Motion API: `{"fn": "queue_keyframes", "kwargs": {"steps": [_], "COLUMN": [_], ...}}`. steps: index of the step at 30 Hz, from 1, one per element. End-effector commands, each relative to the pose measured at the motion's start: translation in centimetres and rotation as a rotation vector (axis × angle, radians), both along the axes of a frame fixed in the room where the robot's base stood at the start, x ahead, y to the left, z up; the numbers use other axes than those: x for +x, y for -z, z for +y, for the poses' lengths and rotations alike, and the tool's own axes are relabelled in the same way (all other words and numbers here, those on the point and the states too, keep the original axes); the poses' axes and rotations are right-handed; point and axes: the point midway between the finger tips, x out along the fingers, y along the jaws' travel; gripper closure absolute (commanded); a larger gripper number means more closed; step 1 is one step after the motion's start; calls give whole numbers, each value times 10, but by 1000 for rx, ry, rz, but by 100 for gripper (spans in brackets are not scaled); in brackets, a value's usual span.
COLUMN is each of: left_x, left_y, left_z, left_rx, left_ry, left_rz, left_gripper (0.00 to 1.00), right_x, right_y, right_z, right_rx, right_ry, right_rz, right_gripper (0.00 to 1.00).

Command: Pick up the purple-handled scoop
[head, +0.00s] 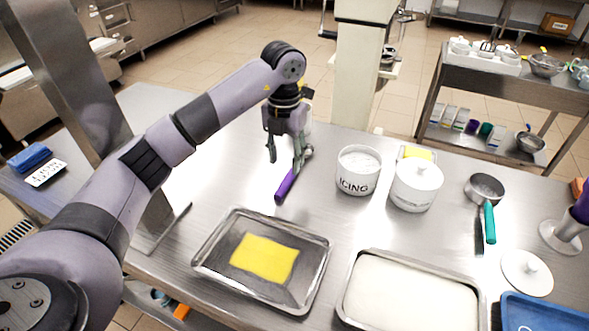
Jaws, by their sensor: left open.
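The purple-handled scoop (286,187) lies on the steel table, its purple handle pointing toward the front. Its metal end is partly hidden behind my left gripper. My left gripper (285,159) points down over the far end of the scoop, with its fingers apart. I cannot tell whether a finger touches the scoop. My right gripper is not in view.
A white ICING tub (358,171) and a lidded white tub (416,186) stand to the right. A metal tray (207,246) with a yellow sheet and a white-filled tray (345,290) lie in front. A teal-handled pan (488,222) lies farther right.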

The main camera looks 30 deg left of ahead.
Motion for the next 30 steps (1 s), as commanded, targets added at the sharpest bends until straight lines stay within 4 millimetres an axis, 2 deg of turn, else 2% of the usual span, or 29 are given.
{"fn": "queue_keyframes", "kwargs": {"steps": [3, 11, 15, 19, 27, 30], "left_x": [0, -4, -10, -8, -8, -8], "left_y": [16, 35, 56, 73, 78, 77], "left_z": [0, 1, 3, 2, 2, 2], "left_rx": [-1, 0, 0, -1, 0, 0], "left_ry": [-1, -1, 0, -1, 0, 0], "left_rz": [2, 2, 4, 1, -2, -2], "left_gripper": [58, 58, 58, 58, 58, 64], "right_x": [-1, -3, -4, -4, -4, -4], "right_y": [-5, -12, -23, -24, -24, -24], "right_z": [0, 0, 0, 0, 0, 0], "right_rx": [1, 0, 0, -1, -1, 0], "right_ry": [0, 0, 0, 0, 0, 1], "right_rz": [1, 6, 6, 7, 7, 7], "right_gripper": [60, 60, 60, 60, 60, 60]}}
